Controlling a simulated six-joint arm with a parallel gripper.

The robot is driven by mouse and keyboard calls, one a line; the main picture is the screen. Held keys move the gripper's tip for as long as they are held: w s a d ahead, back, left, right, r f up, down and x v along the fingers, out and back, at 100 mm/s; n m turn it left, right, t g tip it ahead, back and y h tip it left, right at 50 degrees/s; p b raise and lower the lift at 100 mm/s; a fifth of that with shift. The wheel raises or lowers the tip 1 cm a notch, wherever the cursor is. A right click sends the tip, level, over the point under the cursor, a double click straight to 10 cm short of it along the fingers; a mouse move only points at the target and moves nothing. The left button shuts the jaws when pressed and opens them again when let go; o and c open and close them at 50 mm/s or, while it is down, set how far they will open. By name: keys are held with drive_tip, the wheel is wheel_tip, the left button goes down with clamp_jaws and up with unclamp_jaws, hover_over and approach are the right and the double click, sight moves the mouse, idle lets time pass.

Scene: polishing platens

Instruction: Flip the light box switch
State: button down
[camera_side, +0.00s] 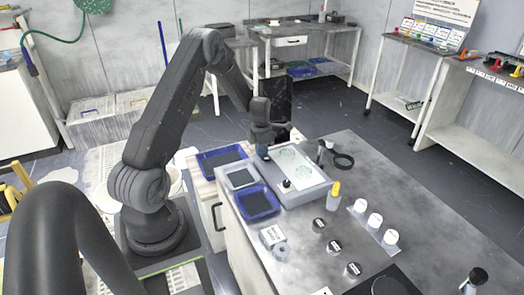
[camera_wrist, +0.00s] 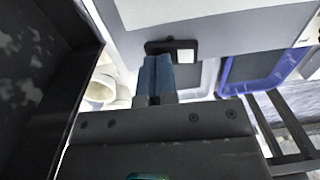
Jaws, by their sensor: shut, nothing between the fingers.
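The light box (camera_side: 308,191) is a grey case with a pale top panel, on the bench in the side view. Two clear round dishes lie on its panel. In the wrist view its grey face (camera_wrist: 245,33) fills the top. The switch (camera_wrist: 172,48) is a black plate with a white rocker at its right part. My gripper (camera_side: 263,153) is over the far left end of the light box. Its blue fingers (camera_wrist: 157,60) are shut and empty, with the tips at the lower edge of the switch plate. I cannot tell whether they touch it. The switch is not discernible in the side view.
Blue trays (camera_side: 259,214) stand left of the light box. A yellow-tipped bottle (camera_side: 334,195), a black ring (camera_side: 344,161) and several white-topped jars (camera_side: 375,220) stand to its right. A blue tray (camera_wrist: 232,88) shows right of my fingers in the wrist view.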

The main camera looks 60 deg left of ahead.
drive_tip(key=shift+d, duration=0.2)
drive_tip(key=shift+d+r, duration=0.2)
drive_tip(key=shift+d, duration=0.4)
drive_tip(key=a+r, duration=0.2)
drive_tip(key=r, duration=0.9)
drive_tip(key=a+r, duration=0.3)
drive_tip(key=r, duration=0.9)
drive_tip(key=shift+r, duration=0.25)
